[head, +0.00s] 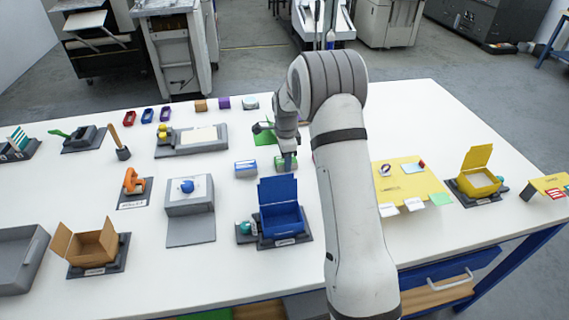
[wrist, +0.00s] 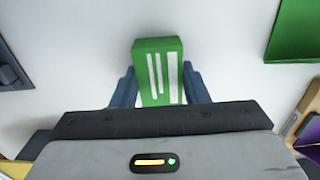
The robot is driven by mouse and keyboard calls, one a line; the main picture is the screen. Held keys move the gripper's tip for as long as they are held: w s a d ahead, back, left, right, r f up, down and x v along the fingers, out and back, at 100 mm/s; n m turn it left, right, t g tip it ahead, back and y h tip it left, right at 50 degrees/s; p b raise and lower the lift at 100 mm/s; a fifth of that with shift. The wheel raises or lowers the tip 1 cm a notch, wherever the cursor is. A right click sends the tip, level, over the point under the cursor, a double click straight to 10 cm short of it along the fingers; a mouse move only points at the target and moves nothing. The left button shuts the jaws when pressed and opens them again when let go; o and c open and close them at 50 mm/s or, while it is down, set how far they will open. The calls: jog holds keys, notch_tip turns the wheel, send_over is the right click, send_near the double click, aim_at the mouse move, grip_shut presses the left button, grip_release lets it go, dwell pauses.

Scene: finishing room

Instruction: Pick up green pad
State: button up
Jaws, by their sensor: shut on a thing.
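The green pad (wrist: 158,70), a small green block with white stripes on its face, shows in the middle of the wrist view. My gripper (wrist: 160,88) is shut on it, with a blue-grey finger on each side. In the head view my gripper (head: 288,160) points down over the white table behind the blue open box, and it mostly hides the pad. I cannot tell whether the pad touches the table.
A blue and white packet (head: 245,168) lies just left of my gripper. The blue open box (head: 281,216) stands in front. A larger green piece (head: 263,136) lies behind. A yellow board (head: 408,182) is to the right. Bare table lies between the packet and the grey tray (head: 214,146).

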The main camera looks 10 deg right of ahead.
jog(key=shift+c, duration=1)
